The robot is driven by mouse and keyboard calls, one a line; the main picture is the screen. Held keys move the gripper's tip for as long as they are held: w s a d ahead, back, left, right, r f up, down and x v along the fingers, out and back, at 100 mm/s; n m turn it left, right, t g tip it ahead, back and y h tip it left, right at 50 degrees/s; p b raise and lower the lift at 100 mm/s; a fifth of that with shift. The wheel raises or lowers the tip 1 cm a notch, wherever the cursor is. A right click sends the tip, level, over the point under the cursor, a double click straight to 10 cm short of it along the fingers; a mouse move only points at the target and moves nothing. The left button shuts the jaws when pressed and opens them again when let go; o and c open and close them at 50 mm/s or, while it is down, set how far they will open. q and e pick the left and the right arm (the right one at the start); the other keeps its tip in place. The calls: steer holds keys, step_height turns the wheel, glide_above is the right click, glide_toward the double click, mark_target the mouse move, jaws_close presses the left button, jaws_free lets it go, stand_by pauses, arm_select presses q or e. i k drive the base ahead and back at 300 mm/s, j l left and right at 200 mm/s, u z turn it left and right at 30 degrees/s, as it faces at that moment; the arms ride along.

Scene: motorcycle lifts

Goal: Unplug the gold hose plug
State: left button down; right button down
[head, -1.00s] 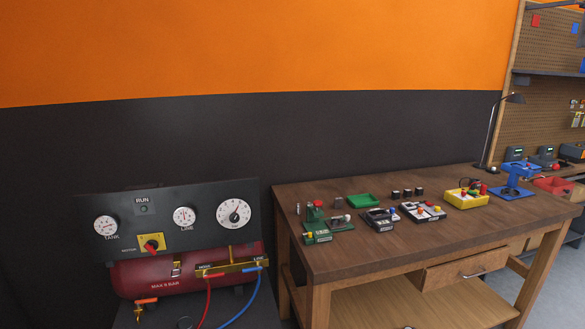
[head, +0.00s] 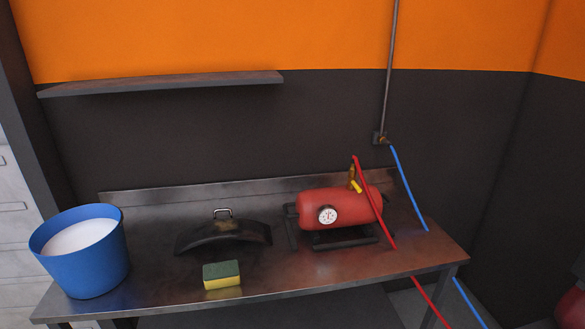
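A small gold fitting (head: 351,172) stands on top of a red tank (head: 340,208), at the upper end of a red hose (head: 375,203). A yellow lever or handle (head: 356,186) is beside it. Another small gold fitting (head: 383,139) is on the wall, where a blue hose (head: 408,187) begins. The fittings are too small to tell exactly how each hose is joined. Neither of my grippers is in view.
The tank, with a round white gauge (head: 327,215), sits on a metal bench (head: 290,280). A blue bucket (head: 90,265), dark curved part (head: 224,236) and green-yellow sponge (head: 222,275) are to its left. A shelf (head: 160,82) hangs above. Both hoses run over the bench edge.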

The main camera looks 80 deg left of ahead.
mark_target(352, 169)
steer(key=u, duration=2.15)
steer(key=i+l+u, duration=0.35)
steer(key=i, duration=0.3)
steer(key=i+l+u, duration=0.35)
steer(key=i+l, duration=0.2)
